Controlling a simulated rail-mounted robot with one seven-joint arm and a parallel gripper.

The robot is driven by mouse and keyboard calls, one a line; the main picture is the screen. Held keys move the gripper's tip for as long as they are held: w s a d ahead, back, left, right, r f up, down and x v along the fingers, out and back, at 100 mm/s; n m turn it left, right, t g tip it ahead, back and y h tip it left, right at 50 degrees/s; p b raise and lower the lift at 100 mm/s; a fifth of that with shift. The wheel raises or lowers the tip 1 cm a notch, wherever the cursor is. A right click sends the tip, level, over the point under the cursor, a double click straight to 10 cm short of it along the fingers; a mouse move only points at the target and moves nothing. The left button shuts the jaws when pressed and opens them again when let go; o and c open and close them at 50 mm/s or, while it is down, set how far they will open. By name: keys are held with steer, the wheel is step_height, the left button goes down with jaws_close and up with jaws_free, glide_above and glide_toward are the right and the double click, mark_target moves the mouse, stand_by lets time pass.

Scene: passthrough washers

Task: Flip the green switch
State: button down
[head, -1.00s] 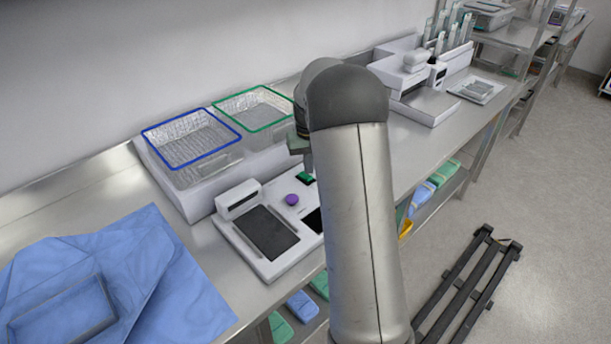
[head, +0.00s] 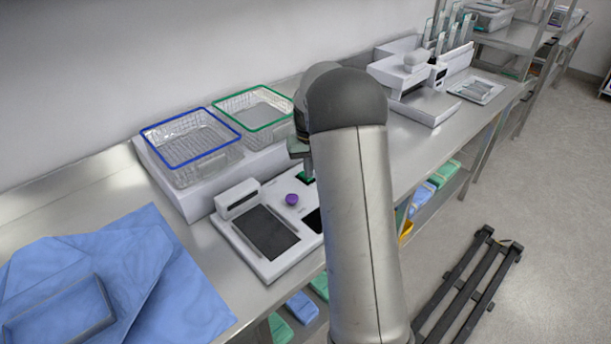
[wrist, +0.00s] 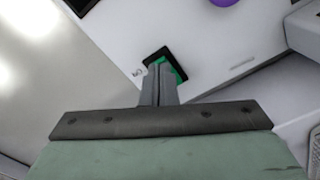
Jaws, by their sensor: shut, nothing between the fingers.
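The green switch (wrist: 178,68) sits in a black frame on the white panel of the device. In the wrist view my gripper (wrist: 160,72) is shut and empty, its fingertips over the switch and covering part of it. I cannot tell for sure whether the tips touch it. In the head view a small part of the green switch (head: 305,177) shows just below my gripper (head: 309,176), beside my arm. My arm hides the right part of the device. Which way the switch is tilted is not clear.
A purple knob (head: 291,199) and a dark pad (head: 265,232) are on the same device. Behind it stand a blue-rimmed basket (head: 191,165) and a green-rimmed basket (head: 253,122). A blue cloth (head: 130,270) lies at the left. Another white machine (head: 425,100) stands further right.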

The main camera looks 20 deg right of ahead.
steer(key=shift+f, duration=0.2)
steer(key=shift+r, duration=0.15)
steer(key=shift+r+p, duration=2.3)
steer(key=shift+r, duration=1.1)
steer(key=s+a+r+n, duration=0.1)
steer(key=s+a+r, duration=0.2)
steer(key=s+a, duration=0.3)
steer(key=s+a+r, duration=0.4)
steer(key=s+a, duration=0.1)
steer(key=s, duration=0.3)
steer(key=s+a+f, duration=0.1)
steer(key=s+a, duration=0.2)
steer(key=s, duration=0.6)
steer(key=s+a+f+n, duration=0.1)
steer(key=s+a+f, duration=0.1)
steer(key=s, duration=0.7)
steer(key=shift+s+a+n+t, duration=0.3)
steer(key=shift+a+t, duration=0.1)
steer(key=shift+a, duration=0.05)
